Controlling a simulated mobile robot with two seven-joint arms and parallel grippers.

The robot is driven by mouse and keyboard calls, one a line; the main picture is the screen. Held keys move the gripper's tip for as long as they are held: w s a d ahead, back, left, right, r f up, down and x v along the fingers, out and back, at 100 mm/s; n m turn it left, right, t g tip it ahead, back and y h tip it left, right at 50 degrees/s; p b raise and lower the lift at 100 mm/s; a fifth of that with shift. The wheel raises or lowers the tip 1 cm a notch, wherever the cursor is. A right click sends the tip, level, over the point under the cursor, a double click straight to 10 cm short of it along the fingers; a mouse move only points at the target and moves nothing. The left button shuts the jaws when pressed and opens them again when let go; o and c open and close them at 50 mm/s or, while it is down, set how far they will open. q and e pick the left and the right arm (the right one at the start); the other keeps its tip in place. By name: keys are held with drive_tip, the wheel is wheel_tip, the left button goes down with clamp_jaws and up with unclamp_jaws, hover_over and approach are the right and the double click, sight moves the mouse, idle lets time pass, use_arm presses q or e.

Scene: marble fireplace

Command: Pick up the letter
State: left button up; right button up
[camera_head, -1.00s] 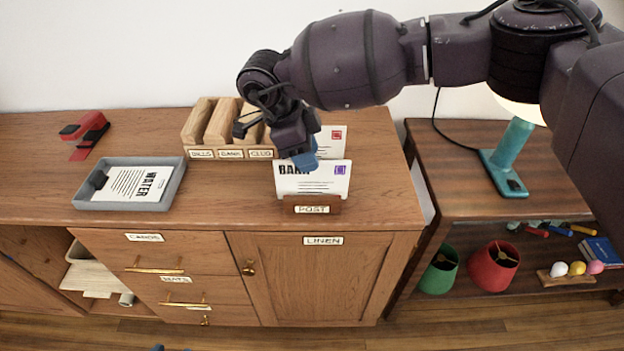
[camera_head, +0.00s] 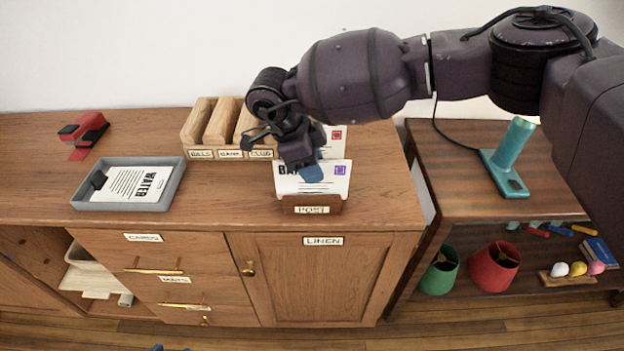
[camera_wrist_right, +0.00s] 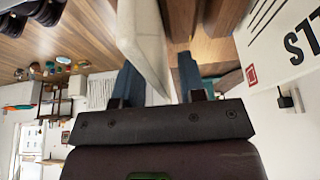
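A white letter marked "BANK" with a purple stamp (camera_head: 335,182) stands upright in the wooden POST holder (camera_head: 340,207) on the sideboard. Another white letter with a red stamp (camera_head: 335,140) stands behind it; in the right wrist view it shows at the right (camera_wrist_right: 285,45). My right gripper (camera_head: 311,172) points down at the top of the BANK letter, its blue fingertip overlapping it. In the right wrist view my right gripper (camera_wrist_right: 159,82) is open, with a pale letter edge (camera_wrist_right: 145,35) between its blue fingers. A small dark blue tip at the bottom edge may be my left gripper (camera_head: 157,348).
A wooden sorter (camera_head: 200,153) with labelled slots stands just left of the gripper. A grey tray (camera_head: 165,195) with a WATER letter (camera_head: 138,183) and a red stapler (camera_head: 85,133) lie further left. A teal lamp (camera_head: 512,155) stands on the right table.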

clamp_jaws()
idle(0.3)
drive_tip(key=shift+r, duration=0.1)
